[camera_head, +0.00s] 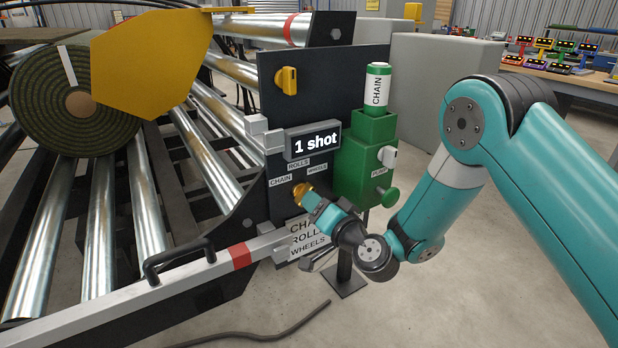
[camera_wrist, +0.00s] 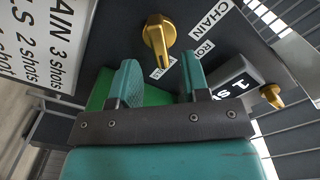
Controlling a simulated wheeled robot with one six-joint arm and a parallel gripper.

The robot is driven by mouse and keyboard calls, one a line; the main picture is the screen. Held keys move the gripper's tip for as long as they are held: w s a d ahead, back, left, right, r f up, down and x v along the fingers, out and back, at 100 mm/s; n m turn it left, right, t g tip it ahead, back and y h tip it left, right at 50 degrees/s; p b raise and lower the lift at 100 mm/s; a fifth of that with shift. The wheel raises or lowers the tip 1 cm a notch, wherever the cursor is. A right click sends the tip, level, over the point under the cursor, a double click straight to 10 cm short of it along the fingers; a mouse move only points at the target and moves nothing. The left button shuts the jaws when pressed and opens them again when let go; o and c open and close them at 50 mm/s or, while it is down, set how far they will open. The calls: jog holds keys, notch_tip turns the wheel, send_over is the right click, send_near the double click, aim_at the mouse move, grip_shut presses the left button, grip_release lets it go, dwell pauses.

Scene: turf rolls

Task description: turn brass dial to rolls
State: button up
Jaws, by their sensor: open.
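The brass dial (camera_head: 301,190) sits low on the dark panel, partly hidden by my gripper in the head view. In the wrist view the brass dial (camera_wrist: 158,36) is just beyond my fingertips, between them and nearer the left one. Its bar points down towards a label (camera_wrist: 163,68) whose word is not readable there. The ROLLS label (camera_head: 298,163) is above the dial, with CHAIN (camera_head: 280,181) left and WHEELS (camera_head: 317,169) right. The display (camera_head: 316,140) reads "1 shot". My gripper (camera_wrist: 158,76) is open and empty; contact with the dial cannot be seen.
A green pump box (camera_head: 362,155) with a CHAIN canister (camera_head: 377,88) stands right of the dial. A yellow knob (camera_head: 286,80) is higher on the panel. A lettered shots sign (camera_wrist: 45,40) is beside the dial. A rail with a black handle (camera_head: 178,258) runs left.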

aim_at(299, 190)
jog(key=shift+p+x, duration=1.7)
jog(key=shift+x, duration=0.4)
jog(key=shift+c, duration=0.4)
grip_shut()
